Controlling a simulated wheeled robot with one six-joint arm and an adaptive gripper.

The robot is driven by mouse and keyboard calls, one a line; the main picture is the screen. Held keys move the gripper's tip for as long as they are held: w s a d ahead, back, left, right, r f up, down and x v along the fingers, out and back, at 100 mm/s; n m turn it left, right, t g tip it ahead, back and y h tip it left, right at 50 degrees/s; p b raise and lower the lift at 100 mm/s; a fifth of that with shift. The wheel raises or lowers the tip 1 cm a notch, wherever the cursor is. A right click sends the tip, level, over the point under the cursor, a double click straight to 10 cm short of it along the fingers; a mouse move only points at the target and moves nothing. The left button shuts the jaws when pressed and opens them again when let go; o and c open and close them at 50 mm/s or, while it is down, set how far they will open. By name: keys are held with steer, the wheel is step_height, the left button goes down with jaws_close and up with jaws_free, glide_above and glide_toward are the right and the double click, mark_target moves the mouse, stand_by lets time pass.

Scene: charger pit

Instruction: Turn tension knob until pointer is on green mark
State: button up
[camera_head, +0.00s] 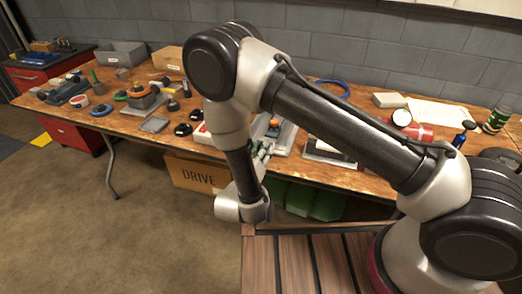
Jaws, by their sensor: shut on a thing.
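My gripper (262,154) shows small and partly hidden beside my wrist, at the front of the workbench. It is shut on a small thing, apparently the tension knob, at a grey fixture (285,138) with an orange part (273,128). The fingertips and the knob are too small and too covered by my arm to make out clearly. The pointer and the green mark cannot be told apart in this view.
The wooden workbench (60,112) carries many items. Left of my forearm are black round pieces (183,129), a grey plate (154,125) and an orange-topped device (138,92). A cardboard box (190,172) sits below.

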steer(key=o, duration=1)
